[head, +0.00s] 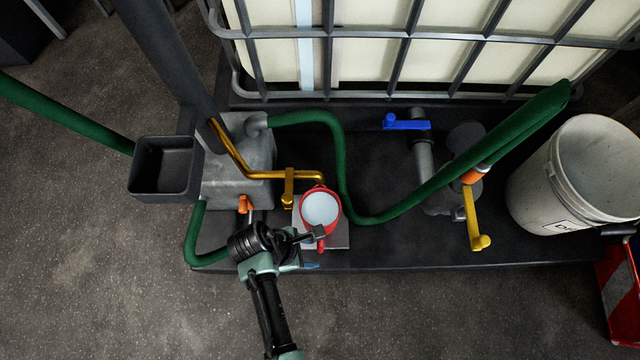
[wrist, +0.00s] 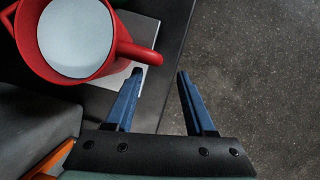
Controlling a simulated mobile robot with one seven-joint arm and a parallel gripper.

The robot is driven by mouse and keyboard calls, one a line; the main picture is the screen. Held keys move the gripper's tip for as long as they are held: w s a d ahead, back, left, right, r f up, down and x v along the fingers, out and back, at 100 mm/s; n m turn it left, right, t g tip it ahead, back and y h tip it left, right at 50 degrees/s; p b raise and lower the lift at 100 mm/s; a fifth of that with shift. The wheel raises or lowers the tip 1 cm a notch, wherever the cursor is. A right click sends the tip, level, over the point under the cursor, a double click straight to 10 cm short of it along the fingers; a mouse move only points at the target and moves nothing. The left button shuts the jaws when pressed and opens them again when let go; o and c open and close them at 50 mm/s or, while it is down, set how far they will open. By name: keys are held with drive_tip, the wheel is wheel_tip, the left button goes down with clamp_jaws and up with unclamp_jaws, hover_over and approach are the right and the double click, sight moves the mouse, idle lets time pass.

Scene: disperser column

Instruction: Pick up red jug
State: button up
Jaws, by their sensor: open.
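The red jug (head: 334,214) stands upright on a light grey plate (head: 339,241) under the brass spout (head: 318,177). A pale white surface fills its round opening. Its handle (head: 321,243) points toward the near side. In the wrist view the red jug (wrist: 107,67) is at the upper left, with its handle (wrist: 138,51) toward the fingers. My gripper (wrist: 160,72) is open and empty, with two blue fingers apart. In the head view my gripper (head: 316,250) is beside the jug's near side, partly hidden by the wrist.
A grey metal block (head: 236,172) with an orange lever (head: 245,204) stands left of the jug. A green hose (head: 340,165) curves close behind and right. A white bucket (head: 540,185) stands far right on the dark platform (head: 420,255). Open floor lies in front.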

drive_tip(key=b+x, duration=0.4)
drive_tip(key=x, duration=0.1)
drive_tip(key=shift+w+d+r, duration=0.2)
drive_tip(key=shift+w+d, duration=0.1)
drive_tip(key=shift+w, duration=0.1)
clamp_jaws()
drive_tip(key=shift+r, duration=0.1)
idle(1.0)
